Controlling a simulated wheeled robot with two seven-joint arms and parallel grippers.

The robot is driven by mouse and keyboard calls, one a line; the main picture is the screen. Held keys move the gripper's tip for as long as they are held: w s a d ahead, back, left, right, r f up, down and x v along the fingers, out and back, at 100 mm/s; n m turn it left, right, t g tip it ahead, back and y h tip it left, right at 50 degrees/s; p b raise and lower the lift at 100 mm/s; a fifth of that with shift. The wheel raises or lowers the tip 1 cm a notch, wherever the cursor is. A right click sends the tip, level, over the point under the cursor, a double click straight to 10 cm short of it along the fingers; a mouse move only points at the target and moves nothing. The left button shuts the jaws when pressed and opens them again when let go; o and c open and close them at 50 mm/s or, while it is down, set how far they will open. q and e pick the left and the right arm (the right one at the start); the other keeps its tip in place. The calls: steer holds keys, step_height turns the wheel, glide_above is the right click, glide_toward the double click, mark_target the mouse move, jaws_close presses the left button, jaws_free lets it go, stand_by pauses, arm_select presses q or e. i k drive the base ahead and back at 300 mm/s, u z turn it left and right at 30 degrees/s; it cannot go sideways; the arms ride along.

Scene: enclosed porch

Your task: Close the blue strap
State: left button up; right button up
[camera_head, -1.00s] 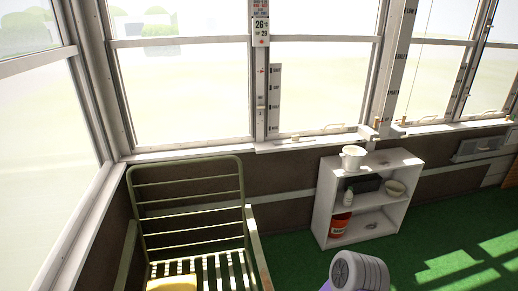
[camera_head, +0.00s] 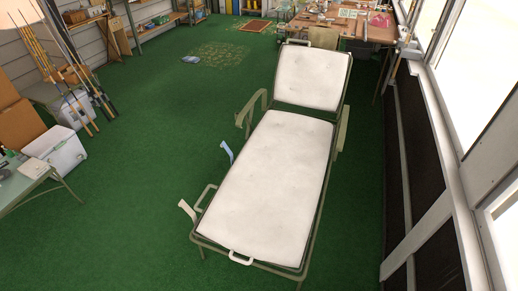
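A pale blue strap (camera_head: 227,152) sticks up at the left side of the lounge chair, beside its cushion. Its free end points up and left, and its lower part is hidden or too small to make out. A whitish strap (camera_head: 187,211) sticks out farther down the same side. The lounge chair (camera_head: 308,250) has a green metal frame and a white cushion (camera_head: 268,185) with a raised back section. Neither of my grippers is in view.
Green carpet (camera_head: 150,190) lies open left of the chair. A strip of carpet separates the chair from the windowed wall (camera_head: 430,190) at right. A white cooler (camera_head: 58,148), fishing rods (camera_head: 75,80) and a table (camera_head: 25,182) stand left. A cluttered desk (camera_head: 360,33) stands behind.

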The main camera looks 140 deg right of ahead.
mark_target(222, 145)
steer(key=z, duration=2.45)
steer(key=i, duration=5.05)
steer(key=z, duration=1.65)
